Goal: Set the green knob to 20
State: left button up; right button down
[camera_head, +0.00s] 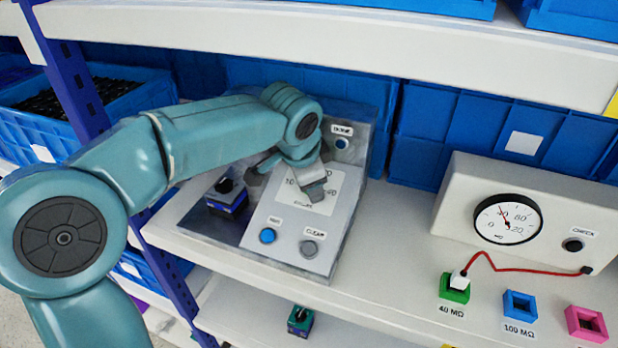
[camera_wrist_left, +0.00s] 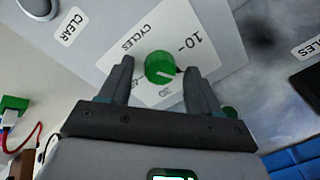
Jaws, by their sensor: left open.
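The green knob (camera_wrist_left: 160,67) sits on a white dial plate in the left wrist view. A pale pointer mark shows on its face, toward the lower right of that picture. The plate (camera_wrist_left: 112,62) reads "CYCLES" and "10"; another marking is too small to read. My left gripper (camera_wrist_left: 158,69) is open, with one finger on each side of the knob. I cannot tell whether they touch it. In the head view my left gripper (camera_head: 288,186) is over the dial plate (camera_head: 318,203) of the grey panel (camera_head: 258,222) and hides the knob. My right gripper is not in view.
The panel has a blue button (camera_head: 267,235) and a grey "CLEAR" button (camera_head: 309,248). A dark block (camera_head: 228,198) sits at its left. A gauge box (camera_head: 470,200) and coloured sockets with a red cable stand at the right. A shelf board (camera_head: 330,45) runs above.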

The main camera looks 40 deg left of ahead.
aim_at(306, 202)
pick_arm(q)
jog(key=shift+d+r, duration=0.1)
jog(key=shift+r, duration=0.3)
jog(key=v, duration=0.3)
jog(key=shift+s+r, duration=0.25)
jog(key=shift+r, duration=0.05)
jog(key=s+d+b, duration=0.3)
jog(key=s, duration=0.9)
jog(key=shift+d+r+b, duration=0.2)
jog(key=shift+r+b, duration=0.05)
jog(key=shift+b, duration=0.1)
